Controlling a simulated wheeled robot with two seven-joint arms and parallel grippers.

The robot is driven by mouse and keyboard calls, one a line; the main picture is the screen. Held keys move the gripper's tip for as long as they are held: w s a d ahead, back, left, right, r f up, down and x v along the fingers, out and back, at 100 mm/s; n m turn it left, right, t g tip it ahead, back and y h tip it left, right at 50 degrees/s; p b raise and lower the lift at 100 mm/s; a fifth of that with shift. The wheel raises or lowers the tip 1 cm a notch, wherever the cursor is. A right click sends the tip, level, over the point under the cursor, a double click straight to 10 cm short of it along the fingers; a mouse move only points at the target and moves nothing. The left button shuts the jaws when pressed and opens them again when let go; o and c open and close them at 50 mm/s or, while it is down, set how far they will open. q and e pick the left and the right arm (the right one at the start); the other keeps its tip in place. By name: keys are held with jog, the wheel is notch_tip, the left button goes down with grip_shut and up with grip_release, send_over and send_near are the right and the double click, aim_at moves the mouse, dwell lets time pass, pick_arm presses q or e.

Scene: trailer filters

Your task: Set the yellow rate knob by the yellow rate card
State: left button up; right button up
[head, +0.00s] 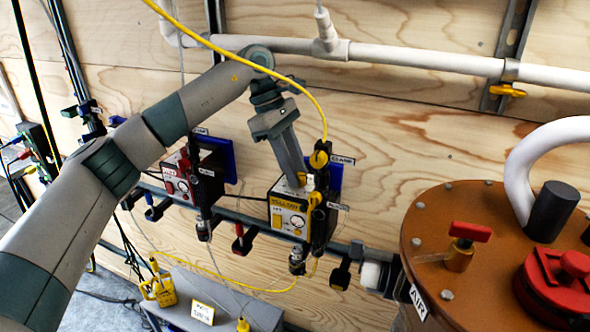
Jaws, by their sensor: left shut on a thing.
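A control box with a yellow front (290,214) is mounted on a rail along the wood wall. It has a round dial and a yellow label. My left gripper (300,184) reaches down to the top of this box and is shut on a small yellow part there, which looks like the yellow rate knob (309,183). The fingers partly hide it, and its setting cannot be read. A small yellow-edged card (202,312), likely the yellow rate card, stands on a grey box below; its writing is too small to read surely. My right gripper is not in view.
A similar red control box (180,178) is to the left. A yellow hose (262,68) arcs close to my left wrist. A brown tank lid (445,215) with red fittings fills the right. A white pipe (415,58) runs along the wall above.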

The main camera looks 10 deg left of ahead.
pick_arm(q)
jog(key=o, duration=1)
jog(key=shift+o, duration=0.2)
jog(key=shift+a+r, duration=0.1)
jog(key=shift+w+a+r+b, duration=0.15)
jog(key=shift+a+r+b, duration=0.1)
jog(key=shift+r+b, duration=0.25)
jog(key=shift+v, duration=1.1)
jog(key=shift+b+v, duration=0.6)
jog(key=shift+v, duration=1.45)
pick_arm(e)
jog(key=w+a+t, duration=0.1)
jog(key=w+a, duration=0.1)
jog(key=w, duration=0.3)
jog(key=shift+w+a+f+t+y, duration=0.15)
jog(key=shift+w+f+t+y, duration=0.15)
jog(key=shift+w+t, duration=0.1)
